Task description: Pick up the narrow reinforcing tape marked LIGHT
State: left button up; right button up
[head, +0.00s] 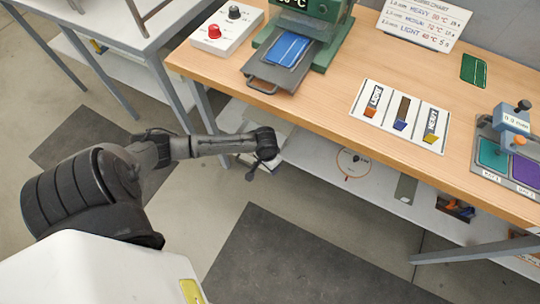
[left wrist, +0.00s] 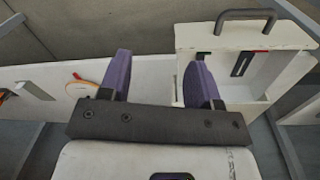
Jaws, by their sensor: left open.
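A white tape board (head: 391,121) lies on the wooden bench with three strips in it. Their visible ends are orange (head: 370,111), blue (head: 400,125) and yellow (head: 430,138). The lettering on the strips is too small to read surely, so I cannot tell which is marked LIGHT. My left gripper (head: 262,168) is below the bench's front edge, to the left of the board and well apart from it. In the left wrist view its two purple-padded fingers (left wrist: 160,75) are spread with nothing between them. My right gripper is not in view.
A green press (head: 323,45) with a blue piece on its plate stands at the back. A control box (head: 228,28), a settings chart (head: 420,22) and a fixture with teal and purple pads (head: 520,168) are on the bench. A lower shelf (head: 320,166) holds several items.

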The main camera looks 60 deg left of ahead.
pick_arm(q)
jog(key=w+a+n+b, duration=0.1)
jog(key=w+a+n, duration=0.2)
jog(key=a, duration=0.7)
jog(key=shift+y, duration=0.3)
notch_tip(320, 180, down, 8)
jog(key=b, duration=0.3)
jog(key=shift+r, duration=0.25)
jog(key=shift+f+b, duration=0.4)
jog(key=shift+f, duration=0.05)
notch_tip(320, 180, down, 4)
jog(key=b, duration=0.3)
jog(key=shift+w+a+f, duration=0.1)
jog(key=shift+w+a, duration=0.05)
jog(key=shift+f+b, duration=0.35)
jog(key=shift+f, duration=0.15)
jog(key=shift+r, duration=0.1)
jog(key=shift+c, duration=0.6)
jog(key=c, duration=0.9)
